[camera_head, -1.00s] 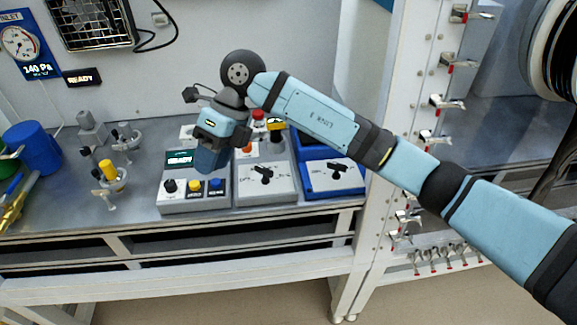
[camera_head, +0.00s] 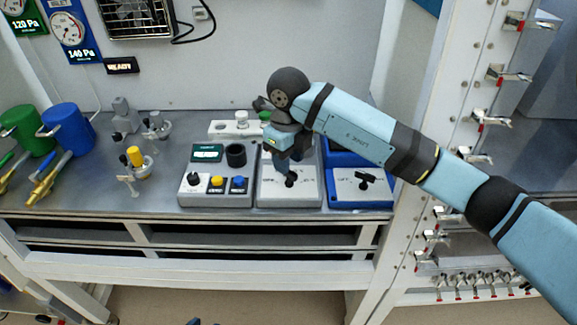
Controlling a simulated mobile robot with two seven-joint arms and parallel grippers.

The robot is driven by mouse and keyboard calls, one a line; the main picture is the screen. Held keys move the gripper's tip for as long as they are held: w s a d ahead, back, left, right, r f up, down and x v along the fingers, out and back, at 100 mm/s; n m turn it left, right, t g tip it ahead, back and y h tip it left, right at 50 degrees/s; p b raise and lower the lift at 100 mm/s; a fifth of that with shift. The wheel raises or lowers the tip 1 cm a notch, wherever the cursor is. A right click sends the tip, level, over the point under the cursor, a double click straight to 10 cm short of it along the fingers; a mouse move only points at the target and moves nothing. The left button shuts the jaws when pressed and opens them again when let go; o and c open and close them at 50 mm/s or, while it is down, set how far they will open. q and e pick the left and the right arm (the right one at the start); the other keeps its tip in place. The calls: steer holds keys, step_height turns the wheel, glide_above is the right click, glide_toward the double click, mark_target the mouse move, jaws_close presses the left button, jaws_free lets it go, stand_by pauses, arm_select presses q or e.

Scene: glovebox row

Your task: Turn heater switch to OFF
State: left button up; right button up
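Two black rotary switches show on the bench panels: one on the grey middle panel (camera_head: 267,194), one on the blue-edged panel (camera_head: 384,202) to its right. Their labels are too small to read, so I cannot tell which is the heater switch. My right gripper (camera_head: 284,170) points down at the middle panel's switch knob (camera_head: 291,180), close above or touching it. The gripper hides part of the knob and panel, and its finger gap cannot be made out. The blue-edged panel's switch (camera_head: 367,179) stands clear of the gripper. My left gripper is not in view.
A grey control box (camera_head: 211,203) with a lit screen and coloured buttons stands left of the middle panel. A wire-grille unit (camera_head: 138,17) hangs on the wall. Blue (camera_head: 68,128) and green (camera_head: 27,130) cylinders stand at left. A white post with clamps (camera_head: 440,110) rises at right.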

step_height(320, 180, down, 2)
steer(key=shift+f, duration=0.1)
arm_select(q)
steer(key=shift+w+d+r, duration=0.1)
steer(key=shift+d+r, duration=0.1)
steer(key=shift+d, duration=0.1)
arm_select(e)
steer(key=shift+f, duration=0.35)
steer(key=shift+c, duration=0.4)
jaws_close()
steer(key=shift+f+n+b, duration=0.2)
steer(key=shift+n+b, duration=0.6)
steer(key=shift+b, duration=0.2)
steer(key=shift+n+b, duration=1.05)
steer(key=shift+n, duration=0.05)
steer(key=shift+r+n+b, duration=0.2)
steer(key=shift+n+b, duration=0.15)
steer(key=shift+n, duration=0.25)
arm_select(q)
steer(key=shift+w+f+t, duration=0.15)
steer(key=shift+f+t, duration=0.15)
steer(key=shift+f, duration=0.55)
